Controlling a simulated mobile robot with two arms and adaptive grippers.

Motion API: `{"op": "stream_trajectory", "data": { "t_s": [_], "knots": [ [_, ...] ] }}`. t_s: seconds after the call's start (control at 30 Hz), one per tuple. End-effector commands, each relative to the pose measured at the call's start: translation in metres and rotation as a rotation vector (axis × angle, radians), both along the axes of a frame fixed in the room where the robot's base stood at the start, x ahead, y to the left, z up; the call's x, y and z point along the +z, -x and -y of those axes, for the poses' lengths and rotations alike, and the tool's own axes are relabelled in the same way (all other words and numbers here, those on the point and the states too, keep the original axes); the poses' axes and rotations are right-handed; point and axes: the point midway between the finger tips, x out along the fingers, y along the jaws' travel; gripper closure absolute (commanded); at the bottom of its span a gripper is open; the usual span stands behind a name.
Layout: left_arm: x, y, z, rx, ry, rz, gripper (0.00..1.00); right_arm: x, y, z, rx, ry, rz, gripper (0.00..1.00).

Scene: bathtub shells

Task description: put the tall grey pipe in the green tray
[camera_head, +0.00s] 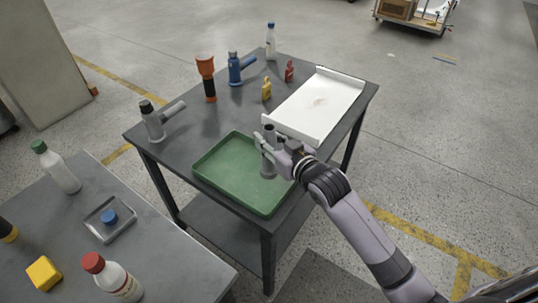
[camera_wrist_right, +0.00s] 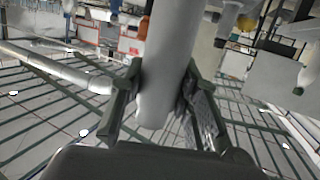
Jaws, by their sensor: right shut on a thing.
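The tall grey pipe (camera_head: 268,166) is upright in my right gripper (camera_head: 274,147), over the right part of the green tray (camera_head: 222,181). I cannot tell whether its lower end touches the tray floor. In the right wrist view the pipe (camera_wrist_right: 168,60) runs between the two fingers of my right gripper (camera_wrist_right: 162,98), which are shut on it. The green tray is otherwise empty and lies at the near side of the dark table. My left gripper is not in view.
A second table at left holds bottles and a yellow block (camera_head: 44,273).

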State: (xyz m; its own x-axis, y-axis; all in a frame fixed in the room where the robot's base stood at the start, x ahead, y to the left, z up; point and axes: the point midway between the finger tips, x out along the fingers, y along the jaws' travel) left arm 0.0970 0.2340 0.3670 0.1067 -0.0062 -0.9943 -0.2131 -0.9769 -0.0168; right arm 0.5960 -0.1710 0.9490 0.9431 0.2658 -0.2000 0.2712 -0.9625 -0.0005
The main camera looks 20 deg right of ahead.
Motion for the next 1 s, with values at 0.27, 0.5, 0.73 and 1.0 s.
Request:
{"op": "stream_trajectory", "data": {
  "t_s": [0.27,0.5,0.73,1.0],
  "knots": [
    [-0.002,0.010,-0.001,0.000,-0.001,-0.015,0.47,-0.031,0.000,0.000,0.000,0.000,-0.002,1.00],
    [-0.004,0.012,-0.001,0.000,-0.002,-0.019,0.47,-0.053,0.000,0.000,0.000,-0.001,0.002,1.00],
    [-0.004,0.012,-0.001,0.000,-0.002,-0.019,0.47,-0.053,0.000,0.000,0.000,-0.001,0.002,1.00],
    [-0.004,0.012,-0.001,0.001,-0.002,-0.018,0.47,-0.056,0.000,0.000,0.000,0.000,0.001,0.59]
  ]
}}
